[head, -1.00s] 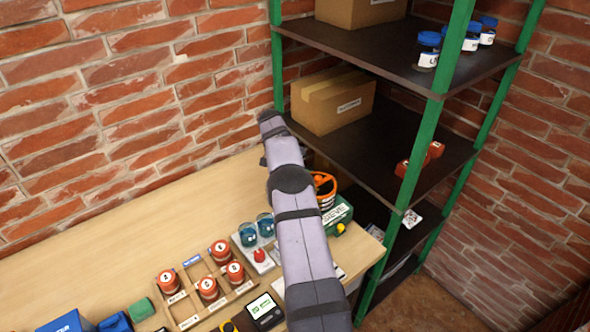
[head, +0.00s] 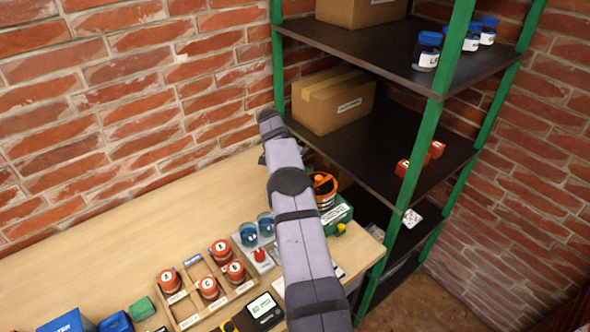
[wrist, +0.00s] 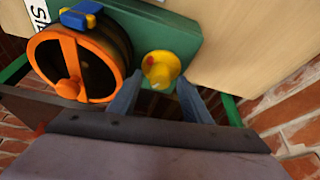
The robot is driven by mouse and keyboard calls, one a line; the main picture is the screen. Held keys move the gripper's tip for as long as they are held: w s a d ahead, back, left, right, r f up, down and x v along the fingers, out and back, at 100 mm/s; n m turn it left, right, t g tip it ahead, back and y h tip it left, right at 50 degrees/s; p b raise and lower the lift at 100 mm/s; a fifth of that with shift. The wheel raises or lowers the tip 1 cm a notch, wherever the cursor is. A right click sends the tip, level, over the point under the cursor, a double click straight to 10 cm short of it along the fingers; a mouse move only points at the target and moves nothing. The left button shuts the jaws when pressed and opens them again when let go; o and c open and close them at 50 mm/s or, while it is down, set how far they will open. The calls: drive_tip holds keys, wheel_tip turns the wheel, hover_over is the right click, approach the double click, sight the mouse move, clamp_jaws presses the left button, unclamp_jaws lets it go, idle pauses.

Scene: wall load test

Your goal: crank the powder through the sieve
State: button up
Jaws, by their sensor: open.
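The sieve machine (head: 337,213) is a green box with an orange-rimmed round sieve (head: 322,183) on it, at the right end of the bench, partly hidden behind my arm. In the wrist view the orange-rimmed sieve (wrist: 75,62) has a dark inside and a blue clip on its rim. A yellow knob (wrist: 160,69) with a small red mark sits on the green box beside the sieve. My gripper (wrist: 158,88) is open, with one finger on each side below the yellow knob. I cannot tell whether the fingers touch it. The head view does not show the fingertips.
A green-posted shelf (head: 400,200) rises close on the right. The bench's back left is clear.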

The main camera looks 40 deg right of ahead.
drive_tip(key=shift+r, duration=0.1)
drive_tip(key=b+v, duration=0.2)
drive_tip(key=v, duration=0.5)
drive_tip(key=shift+a, duration=0.1)
idle(0.3)
